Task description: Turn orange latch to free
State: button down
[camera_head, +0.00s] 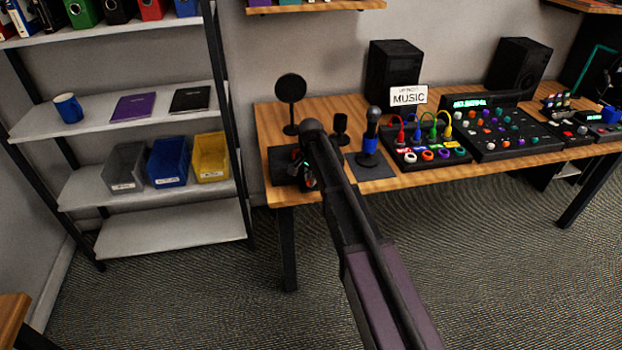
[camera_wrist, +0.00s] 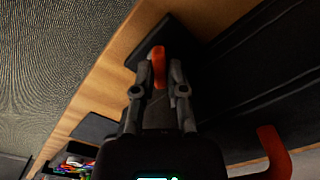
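In the wrist view, an orange latch (camera_wrist: 158,62) stands out as a short upright bar against a dark box. My gripper (camera_wrist: 159,92) is open, with one finger on each side of the latch's lower end. Gaps seem to show between the fingers and the latch, and I cannot tell whether either touches it. A second orange-red handle (camera_wrist: 273,152) shows at the lower right. In the head view, the dark box (camera_head: 283,163) sits at the desk's left end. My arm hides most of the gripper and latch there.
The wooden desk (camera_head: 270,123) also holds a round black stand (camera_head: 291,88), a microphone with a blue band (camera_head: 369,143), a cable panel (camera_head: 430,158) and a mixer (camera_head: 500,135). A shelf rack (camera_head: 120,118) stands left. The carpet in front is clear.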

dwell(0.4)
jog(key=m, duration=0.9)
dwell(0.5)
jog(key=c, duration=1)
grip_release()
jog(key=shift+o, duration=0.2)
jog(key=shift+r, duration=0.1)
